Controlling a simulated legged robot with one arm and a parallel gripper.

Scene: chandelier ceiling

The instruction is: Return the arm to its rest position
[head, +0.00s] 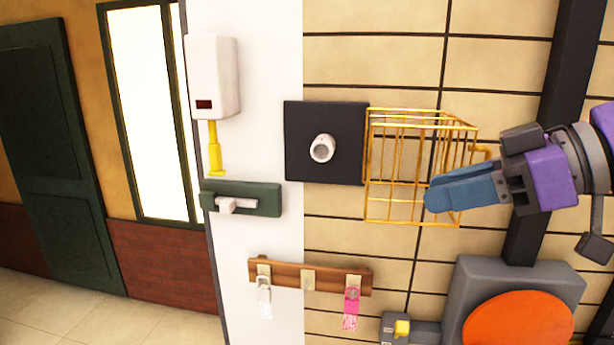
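My gripper (434,193) reaches in from the right in the head view, on a purple and grey arm. Its blue fingers point left and lie together with no visible gap. Nothing shows between them. The fingers overlap the right part of a yellow wire basket (368,160) on the tiled wall. I cannot tell whether they touch it or are only in front of it.
A black square panel with a white knob (322,148) is left of the basket. A wooden hook rack (330,280) with hanging tags is below. A grey fixture with an orange disc (520,325) is under the arm. A white dispenser (212,75) and green lever plate (262,199) are left.

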